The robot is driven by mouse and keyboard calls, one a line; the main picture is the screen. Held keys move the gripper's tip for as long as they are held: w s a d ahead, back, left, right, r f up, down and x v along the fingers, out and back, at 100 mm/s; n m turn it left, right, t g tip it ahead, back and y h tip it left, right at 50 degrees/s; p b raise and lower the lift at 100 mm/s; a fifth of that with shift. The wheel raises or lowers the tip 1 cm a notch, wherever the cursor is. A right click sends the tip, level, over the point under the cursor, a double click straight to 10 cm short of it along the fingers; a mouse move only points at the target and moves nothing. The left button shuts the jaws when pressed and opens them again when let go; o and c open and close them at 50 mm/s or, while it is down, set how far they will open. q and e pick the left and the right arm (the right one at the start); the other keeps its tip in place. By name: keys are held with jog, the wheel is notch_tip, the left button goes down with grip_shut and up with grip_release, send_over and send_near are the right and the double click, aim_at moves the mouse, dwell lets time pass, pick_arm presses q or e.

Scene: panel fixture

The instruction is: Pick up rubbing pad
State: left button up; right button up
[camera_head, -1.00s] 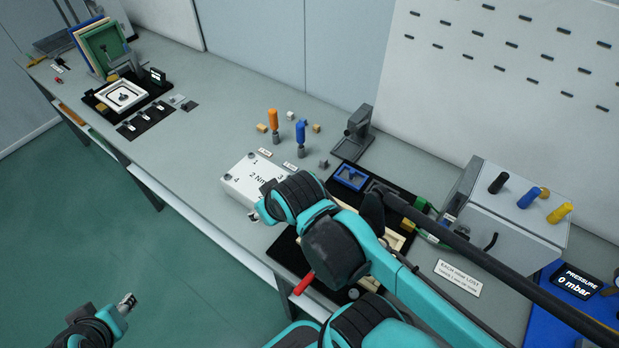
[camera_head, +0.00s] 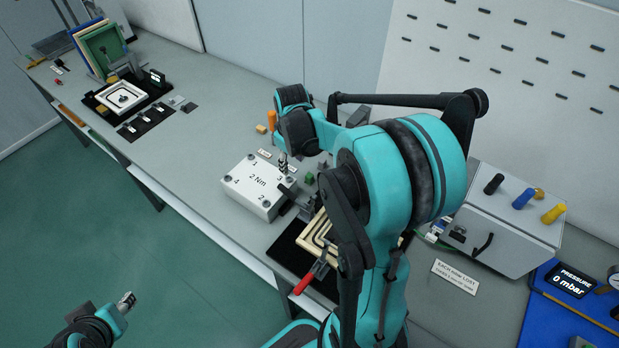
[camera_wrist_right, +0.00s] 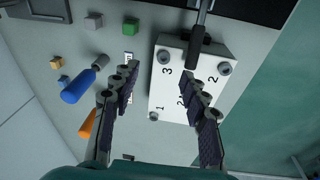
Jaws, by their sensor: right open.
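I cannot tell for certain which object is the rubbing pad. Small blocks lie on the bench, among them a green block (camera_head: 309,177), also in the right wrist view (camera_wrist_right: 131,27), and a grey block (camera_wrist_right: 94,20). My right gripper (camera_head: 284,163) is open and empty. In the wrist view its fingers (camera_wrist_right: 160,76) hang apart above the edge of a white numbered block (camera_wrist_right: 173,83), with the green block beyond them. My left gripper (camera_head: 127,299) is low at the left, away from the bench; its jaw state is too small to tell.
Orange-handled (camera_head: 272,121) and blue-handled (camera_wrist_right: 80,87) tools are near the white block. A dark bar with a black grip (camera_wrist_right: 199,40) reaches over that block. A pale grooved frame (camera_head: 318,238) and red handle (camera_head: 304,284) are in front, partly hidden by my arm. A grey box (camera_head: 514,232) stands right.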

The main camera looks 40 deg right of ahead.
jog(key=g, duration=0.2)
send_over(310, 175)
jog(key=shift+n+y, duration=0.3)
jog(key=shift+n, duration=0.1)
jog(key=f, duration=0.7)
jog(key=shift+s+a+f, duration=0.1)
jog(key=shift+a+f, duration=0.05)
jog(key=shift+a, duration=0.15)
notch_tip(310, 175, down, 2)
jog(key=shift+d+f, duration=0.1)
jog(key=shift+f, duration=0.15)
jog(key=f+b, duration=0.1)
jog(key=f, duration=0.1)
jog(key=f+b, duration=0.1)
jog(key=f, duration=0.2)
jog(key=shift+w+d+f, duration=0.2)
jog(key=shift+f, duration=0.15)
jog(key=shift+r, duration=0.1)
grip_shut()
